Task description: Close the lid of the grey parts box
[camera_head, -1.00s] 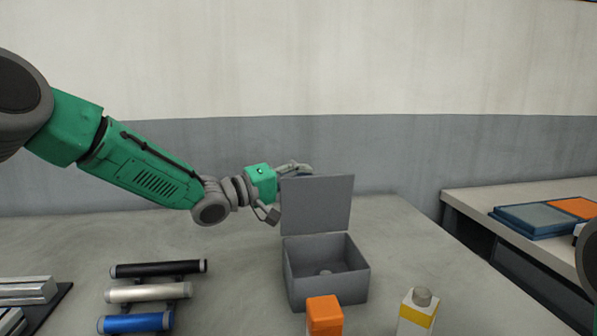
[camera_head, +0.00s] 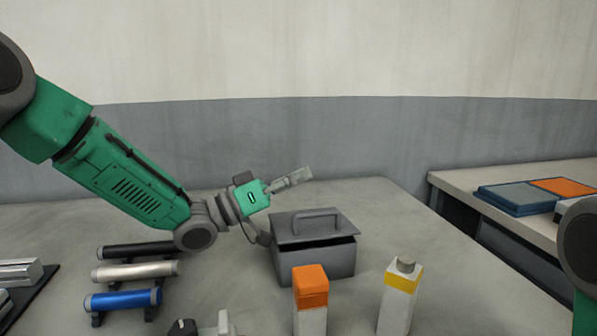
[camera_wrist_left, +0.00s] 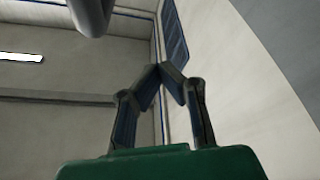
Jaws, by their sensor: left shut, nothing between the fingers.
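The grey parts box (camera_head: 315,263) stands on the table in the head view. Its lid (camera_head: 330,229), with a handle on top, lies over the box nearly flat. A dark gap shows under the lid's front edge, wider toward the right, so it looks not fully flush. My left gripper (camera_head: 306,174) is shut and empty, above and behind the lid, pointing up and right. A wrist part beside it is close to the lid's left edge; contact cannot be told. In the left wrist view the fingertips (camera_wrist_left: 172,72) meet. My right gripper is out of view.
An orange-topped block (camera_head: 311,286) and a yellow-banded white bottle (camera_head: 398,297) stand in front of the box. Black, white and blue (camera_head: 123,299) cylinders lie at left. A side bench (camera_head: 455,185) with blue and orange flat items is at right.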

